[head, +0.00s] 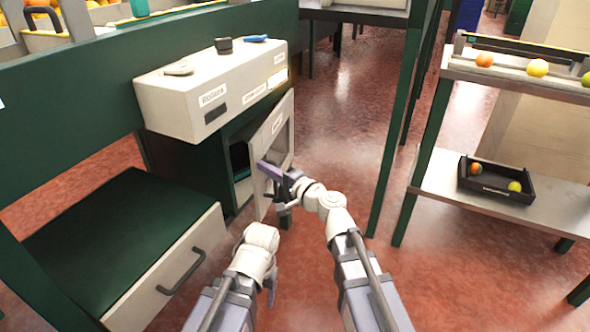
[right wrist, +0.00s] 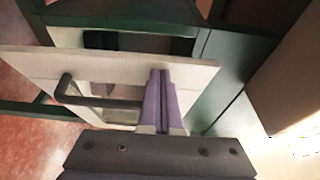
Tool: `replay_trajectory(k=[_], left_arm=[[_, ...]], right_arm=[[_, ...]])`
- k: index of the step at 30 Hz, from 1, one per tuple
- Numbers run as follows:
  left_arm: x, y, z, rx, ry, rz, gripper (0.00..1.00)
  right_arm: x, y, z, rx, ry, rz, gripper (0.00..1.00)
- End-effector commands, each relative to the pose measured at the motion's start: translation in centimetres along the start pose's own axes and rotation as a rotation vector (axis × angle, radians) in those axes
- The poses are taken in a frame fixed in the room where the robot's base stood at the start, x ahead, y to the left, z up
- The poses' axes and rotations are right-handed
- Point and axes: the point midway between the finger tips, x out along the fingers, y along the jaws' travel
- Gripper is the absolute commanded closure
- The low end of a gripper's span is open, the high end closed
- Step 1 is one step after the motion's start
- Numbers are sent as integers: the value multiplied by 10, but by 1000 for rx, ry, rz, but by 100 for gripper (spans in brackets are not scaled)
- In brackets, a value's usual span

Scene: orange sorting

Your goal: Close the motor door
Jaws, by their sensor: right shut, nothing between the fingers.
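The motor door (head: 279,133) is a cream panel standing ajar from the dark green cabinet under the cream control box. The dark interior shows at its left. In the right wrist view the door (right wrist: 40,62) crosses the picture, with a black handle (right wrist: 95,101) on its face. My right gripper (head: 268,172) has purple fingers, shut and empty, at the door's face. In the right wrist view its fingers (right wrist: 161,98) overlap the panel right of the handle; I cannot tell whether they touch. My left arm is low in front; its gripper is too unclear to read.
The control box (head: 200,95) above the door carries small dark and blue items. A drawer (head: 165,275) with a black handle juts out at lower left. A green post (head: 395,130) and a shelf with a black tray (head: 495,186) stand at right.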

Motion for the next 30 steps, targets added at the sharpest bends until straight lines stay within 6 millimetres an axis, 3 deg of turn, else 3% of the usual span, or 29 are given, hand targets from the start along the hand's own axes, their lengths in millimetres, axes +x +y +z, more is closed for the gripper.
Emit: replay_trajectory(k=[6,12,26,30], left_arm=[[0,0,0,0,0,0,31],[0,0,0,0,0,0,31],[0,0,0,0,0,0,31],[0,0,0,0,0,0,31]], right_arm=[[26,0,15,0,-2,0,100],[36,0,20,0,-1,0,100],[37,0,21,0,0,0,100],[28,0,21,0,0,0,100]])
